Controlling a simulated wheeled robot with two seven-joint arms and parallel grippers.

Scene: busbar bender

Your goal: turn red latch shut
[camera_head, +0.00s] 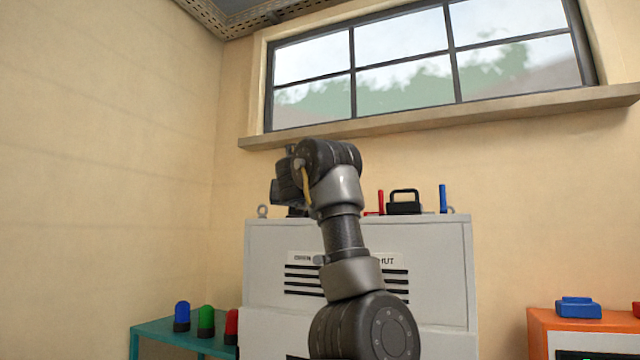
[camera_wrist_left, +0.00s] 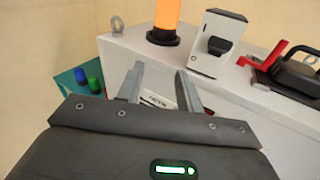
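The red latch (camera_head: 374,203) is an L-shaped red part on top of the pale grey cabinet (camera_head: 440,245), beside a black handle (camera_head: 404,202). It also shows in the left wrist view (camera_wrist_left: 262,58), with one arm raised and one lying low. My left gripper (camera_wrist_left: 158,82) is open, its two fingers apart with nothing between them, near the cabinet's front top edge and to the left of the latch. In the head view my left arm rises in front of the cabinet and hides its middle; the fingertips cannot be made out there. My right gripper is not in view.
An orange beacon (camera_wrist_left: 165,20) and a white box with a black switch (camera_wrist_left: 219,45) stand on the cabinet top. A blue upright bar (camera_head: 443,199) is right of the handle. A teal table (camera_head: 160,331) with coloured lamps is left; an orange stand (camera_head: 545,322) is right.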

